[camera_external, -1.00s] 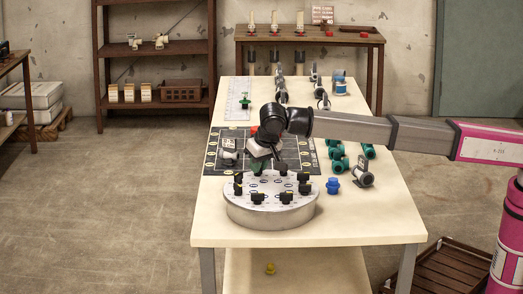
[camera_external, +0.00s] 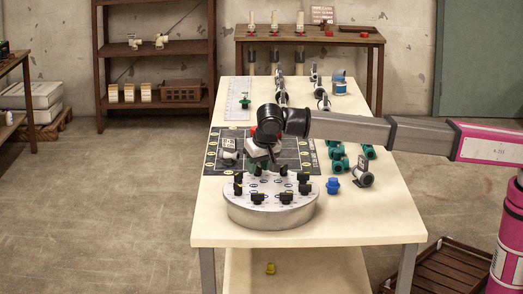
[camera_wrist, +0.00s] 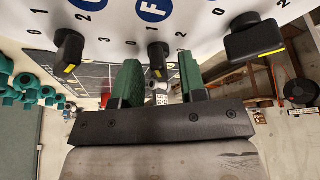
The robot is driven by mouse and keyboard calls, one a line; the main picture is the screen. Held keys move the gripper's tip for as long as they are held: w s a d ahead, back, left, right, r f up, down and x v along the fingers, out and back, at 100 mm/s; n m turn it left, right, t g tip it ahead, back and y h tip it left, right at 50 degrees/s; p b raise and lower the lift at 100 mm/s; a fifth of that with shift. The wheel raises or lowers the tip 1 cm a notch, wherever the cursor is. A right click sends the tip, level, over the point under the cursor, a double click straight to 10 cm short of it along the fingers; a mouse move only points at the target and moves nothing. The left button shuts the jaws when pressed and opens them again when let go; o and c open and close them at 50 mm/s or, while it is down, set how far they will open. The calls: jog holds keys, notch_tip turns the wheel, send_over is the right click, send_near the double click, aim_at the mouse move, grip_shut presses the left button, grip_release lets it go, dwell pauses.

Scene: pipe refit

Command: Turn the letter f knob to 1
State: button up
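The round pale grey knob panel (camera_external: 270,213) stands on the near end of the table, with several black knobs around its top. In the wrist view the blue letter F label (camera_wrist: 152,9) is at the top, and the black F knob (camera_wrist: 157,52) is below it. The yellow mark on this knob points down in the picture, toward my gripper. My gripper (camera_wrist: 157,80) is open, its two green fingers apart on either side of the F knob's line. I cannot tell whether the fingertips reach around the knob. In the external view my gripper is over the panel's far side.
Neighbouring black knobs (camera_wrist: 69,46) and (camera_wrist: 256,38) sit left and right of the F knob, close to the fingers. A dark gridded board (camera_external: 225,168) lies behind the panel. A blue fitting (camera_external: 333,186) and a grey valve (camera_external: 363,175) stand to the right. The front table strip is clear.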

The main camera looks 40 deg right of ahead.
jog(key=shift+r, duration=0.1)
jog(key=v, duration=1)
jog(key=shift+s+r, duration=0.2)
jog(key=shift+r, duration=0.05)
